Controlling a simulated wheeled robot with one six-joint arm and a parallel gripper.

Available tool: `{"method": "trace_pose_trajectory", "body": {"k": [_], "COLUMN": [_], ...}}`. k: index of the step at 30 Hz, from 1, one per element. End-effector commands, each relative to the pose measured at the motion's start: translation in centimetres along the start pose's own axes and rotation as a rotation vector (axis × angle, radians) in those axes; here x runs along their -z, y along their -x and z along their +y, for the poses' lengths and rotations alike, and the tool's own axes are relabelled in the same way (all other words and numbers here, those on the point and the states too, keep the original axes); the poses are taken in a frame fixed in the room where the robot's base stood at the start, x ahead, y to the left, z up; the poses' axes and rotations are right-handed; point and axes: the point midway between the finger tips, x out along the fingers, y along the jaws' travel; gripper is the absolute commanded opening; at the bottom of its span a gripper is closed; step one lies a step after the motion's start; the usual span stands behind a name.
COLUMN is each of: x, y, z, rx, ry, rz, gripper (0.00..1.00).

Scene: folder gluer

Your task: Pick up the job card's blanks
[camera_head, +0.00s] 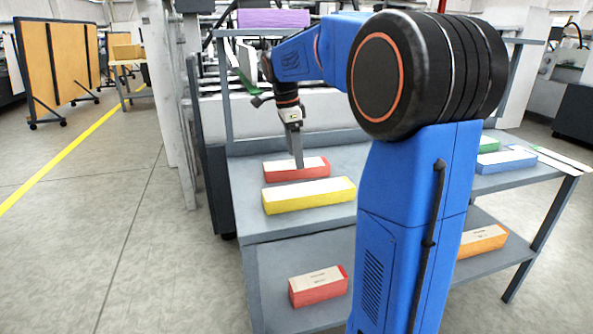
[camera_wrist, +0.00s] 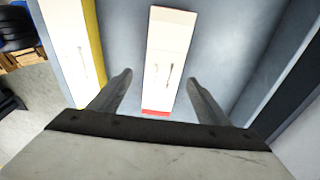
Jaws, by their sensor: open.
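My gripper (camera_head: 299,164) is open, pointing down over a red bundle of blanks (camera_head: 283,174) with a white top on the upper shelf. In the wrist view the red bundle (camera_wrist: 168,48) lies between my two fingers (camera_wrist: 160,88), with room on both sides; nothing is held. A yellow bundle (camera_head: 308,199) lies just in front of the red one, and in the wrist view its yellow side (camera_wrist: 94,45) shows at left. A blue bundle (camera_head: 505,163) and a partly hidden green bundle (camera_head: 488,145) lie at right. I cannot read any job card.
Another red bundle (camera_head: 318,286) and an orange bundle (camera_head: 483,240) lie on the lower shelf. White sheets (camera_head: 562,160) lie at the upper shelf's right end. A purple bundle (camera_head: 273,18) sits higher behind. Open floor (camera_head: 90,230) lies to the left.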

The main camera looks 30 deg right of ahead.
Motion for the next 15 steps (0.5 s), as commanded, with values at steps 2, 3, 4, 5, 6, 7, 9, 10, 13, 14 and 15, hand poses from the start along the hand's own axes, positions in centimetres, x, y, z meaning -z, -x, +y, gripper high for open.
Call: {"method": "trace_pose_trajectory", "body": {"k": [2, 3, 4, 5, 6, 7, 9, 10, 13, 14, 15], "x": [-0.1, -0.1, -0.1, -0.1, -0.1, -0.1, -0.1, -0.1, -0.1, -0.1, -0.1], "y": [-1.1, -1.7, -2.2, -2.5, -3.0, -3.4, -4.0, -4.2, -4.5, -4.5, -4.5], "z": [-0.2, -0.3, -0.4, -0.5, -0.4, -0.4, -0.4, -0.4, -0.4, -0.4, -0.4], "rx": [-0.003, -0.004, -0.003, -0.003, -0.003, -0.003, -0.002, -0.002, -0.001, 0.000, 0.000], "ry": [0.000, 0.000, 0.000, 0.000, 0.000, 0.000, 0.000, 0.000, 0.000, 0.000, 0.000], "rz": [0.000, 0.001, 0.000, 0.000, 0.001, 0.000, 0.000, 0.000, 0.000, 0.000, 0.000], "gripper": [0.70, 0.70, 0.70, 0.70, 0.70, 0.70, 0.70, 0.70, 0.70, 0.70, 0.70]}}
